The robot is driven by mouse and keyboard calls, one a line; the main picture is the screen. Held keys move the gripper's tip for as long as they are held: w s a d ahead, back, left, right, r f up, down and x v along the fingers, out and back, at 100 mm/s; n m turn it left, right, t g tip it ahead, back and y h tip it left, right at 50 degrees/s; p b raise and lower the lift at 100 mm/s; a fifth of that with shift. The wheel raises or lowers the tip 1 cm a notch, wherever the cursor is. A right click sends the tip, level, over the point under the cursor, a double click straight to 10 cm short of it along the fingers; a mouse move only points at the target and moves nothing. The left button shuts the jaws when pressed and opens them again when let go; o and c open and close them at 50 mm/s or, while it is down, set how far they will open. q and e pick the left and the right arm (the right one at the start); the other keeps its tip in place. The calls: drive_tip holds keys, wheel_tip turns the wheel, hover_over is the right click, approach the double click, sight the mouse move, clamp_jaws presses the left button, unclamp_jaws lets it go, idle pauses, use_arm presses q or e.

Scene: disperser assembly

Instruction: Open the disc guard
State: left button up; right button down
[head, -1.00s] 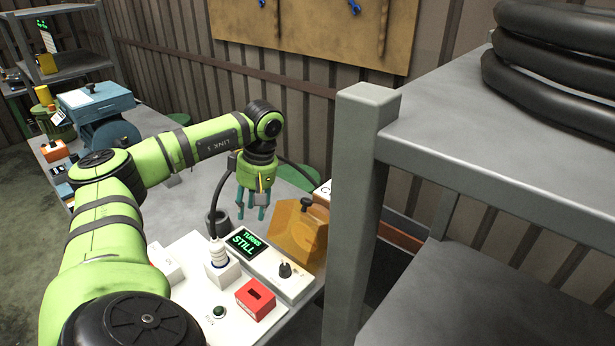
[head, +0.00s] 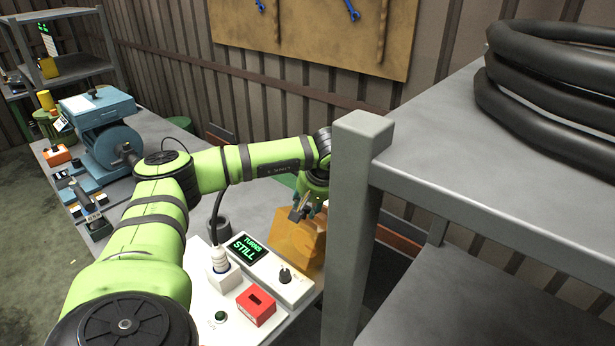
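The disc guard looks to be the amber, see-through box (head: 287,243) at the far right end of the bench, close to the shelf post. My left arm reaches across the bench. Its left gripper (head: 303,211) is at the top of the amber box, beside the grey post. The dark knob on top of the box is hidden by the gripper. The fingers are small and partly covered, so I cannot tell whether they touch the knob or are closed on it. My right gripper is not in view.
A grey shelf post (head: 350,215) stands right beside the gripper, with black hose coils (head: 560,85) on the shelf. A white panel carries a display reading "TURNS STILL" (head: 246,248), a red block (head: 256,306) and a dark knob (head: 285,275). A blue machine (head: 100,135) stands at left.

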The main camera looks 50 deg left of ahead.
use_arm(q)
drive_tip(key=shift+a+f, duration=0.1)
drive_tip(key=shift+f, duration=0.15)
